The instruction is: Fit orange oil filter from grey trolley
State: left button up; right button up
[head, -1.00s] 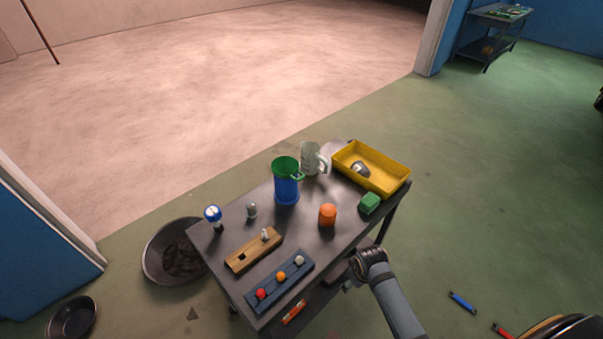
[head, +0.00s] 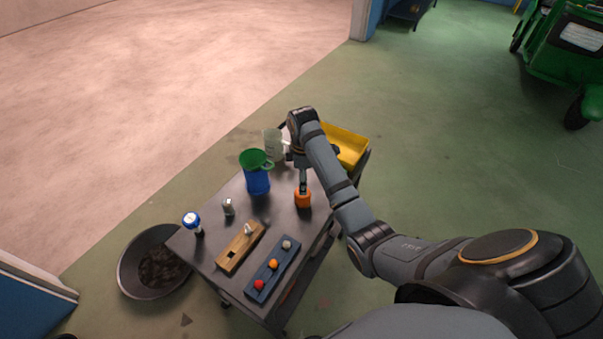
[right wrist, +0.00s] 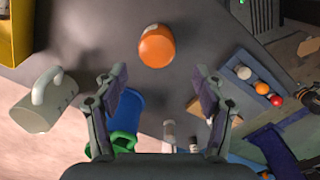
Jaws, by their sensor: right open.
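The orange oil filter (head: 303,199) stands on the grey trolley (head: 212,240) near its right edge. My right gripper (head: 303,183) points down just above the filter in the head view and covers part of its top. In the right wrist view my right gripper (right wrist: 160,74) is open and empty. The orange oil filter (right wrist: 157,46) shows there just beyond the fingertips, centred between their lines. I cannot tell the exact gap. My left gripper is not in view.
A blue jug with a green top (head: 257,174) and a pale mug (head: 273,143) stand left of my right gripper. A yellow tray (head: 345,142) is behind my arm. A wooden block (head: 240,246) and a blue rack (head: 272,268) lie in front. A green rickshaw (head: 565,60) stands far right.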

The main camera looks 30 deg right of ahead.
jog(key=shift+w+r+n, duration=0.3)
jog(key=shift+w+r, duration=0.05)
jog(key=shift+r, duration=0.1)
jog(key=shift+d, duration=0.1)
jog(key=shift+s+d+f+b, duration=0.15)
jog(key=shift+f+b, duration=0.05)
jog(key=shift+b, duration=0.1)
notch_tip(320, 180, down, 6)
jog(key=b, duration=0.7)
jog(key=shift+r, duration=0.1)
jog(key=shift+f, duration=0.2)
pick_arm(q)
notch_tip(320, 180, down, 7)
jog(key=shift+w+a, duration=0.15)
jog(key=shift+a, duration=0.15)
pick_arm(e)
jog(key=shift+f, duration=1.65)
jog(key=c, duration=1.1)
notch_tip(320, 180, up, 7)
jog(key=p, duration=0.9)
jog(key=shift+p, duration=0.3)
jog(key=shift+c, duration=0.2)
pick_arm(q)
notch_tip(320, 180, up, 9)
